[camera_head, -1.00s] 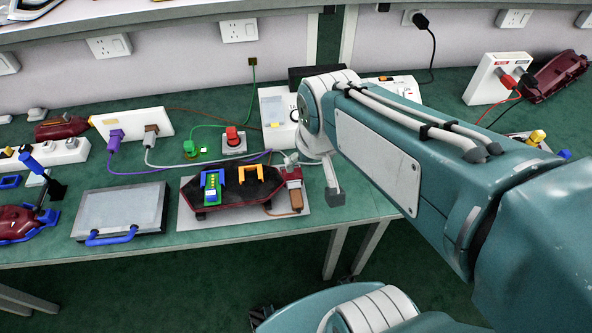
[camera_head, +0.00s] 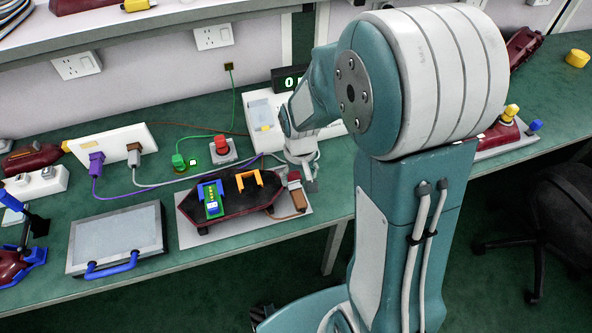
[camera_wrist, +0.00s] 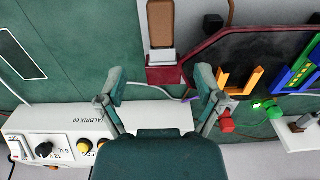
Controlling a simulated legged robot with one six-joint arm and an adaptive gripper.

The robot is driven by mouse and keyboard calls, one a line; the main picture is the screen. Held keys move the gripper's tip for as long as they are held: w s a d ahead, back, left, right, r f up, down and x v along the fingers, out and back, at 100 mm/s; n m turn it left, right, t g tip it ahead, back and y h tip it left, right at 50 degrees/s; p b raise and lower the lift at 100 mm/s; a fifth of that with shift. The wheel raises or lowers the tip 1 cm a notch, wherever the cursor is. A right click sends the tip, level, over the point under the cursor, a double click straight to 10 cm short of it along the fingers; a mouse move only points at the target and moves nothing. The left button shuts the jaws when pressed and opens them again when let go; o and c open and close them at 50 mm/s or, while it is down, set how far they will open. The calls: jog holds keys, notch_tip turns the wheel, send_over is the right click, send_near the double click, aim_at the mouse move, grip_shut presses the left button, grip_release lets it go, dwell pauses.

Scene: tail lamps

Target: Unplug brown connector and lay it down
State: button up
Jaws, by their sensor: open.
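A brown connector (camera_head: 298,199) sits at the right end of the dark red tail lamp (camera_head: 228,204), which lies on a pale plate (camera_head: 190,235). In the wrist view the brown connector (camera_wrist: 160,24) shows at the top, joined through a light grey collar to a dark red block (camera_wrist: 163,75) on the lamp. My gripper (camera_wrist: 160,84) is open, its two fingers apart, with the block and connector beyond the gap between them. In the head view my gripper (camera_head: 303,168) hangs just behind the lamp's right end, and its fingers are hard to make out there.
A white power supply (camera_head: 262,118) stands behind the gripper. A white socket panel (camera_head: 112,146) holds a purple plug and another brown plug (camera_head: 134,155). A grey case (camera_head: 118,240) lies left of the lamp. Bare green tabletop (camera_head: 345,190) shows right of the plate.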

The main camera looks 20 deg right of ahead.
aim_at(298, 195)
jog(key=f, duration=0.8)
jog(key=shift+a, duration=0.35)
jog(key=shift+f, duration=0.1)
jog(key=shift+d+f, duration=0.1)
jog(key=shift+d, duration=0.15)
jog(key=c, duration=0.8)
jog(key=shift+s, duration=0.1)
grip_shut()
